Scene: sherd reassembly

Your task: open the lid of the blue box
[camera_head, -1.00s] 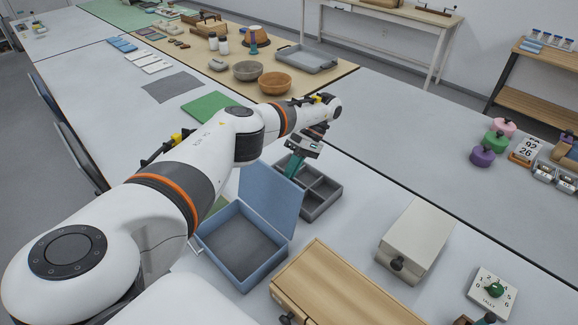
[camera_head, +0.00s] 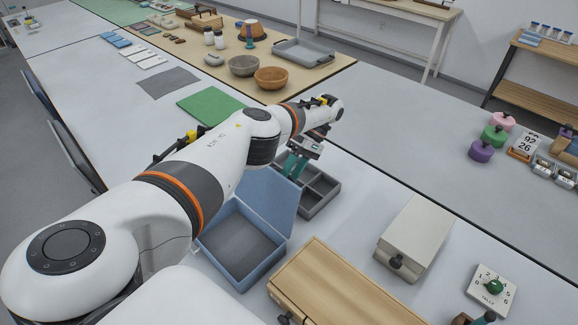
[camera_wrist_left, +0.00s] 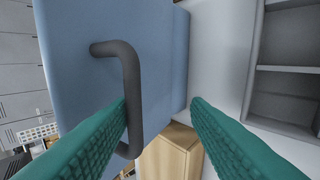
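The blue box (camera_head: 273,264) stands open on the table, and its grey inside looks empty. Its blue lid (camera_head: 268,195) stands raised at the back and also fills much of the left wrist view (camera_wrist_left: 75,75). A dark grey bar handle (camera_wrist_left: 131,72) is on the lid face toward my wrist camera. My left gripper (camera_head: 294,167) is behind the lid with its teal fingers apart. In the left wrist view, one finger of the gripper (camera_wrist_left: 160,103) overlaps the handle's lower part; contact is unclear. The other finger is clear of it. My right gripper is not in view.
A grey divided tray (camera_head: 322,199) lies right behind the lid. A wooden box (camera_head: 335,285) stands right of the blue box, with a pale drawer box (camera_head: 415,238) further right. A green mat (camera_head: 210,105) lies beyond my left arm. The table at right has free room.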

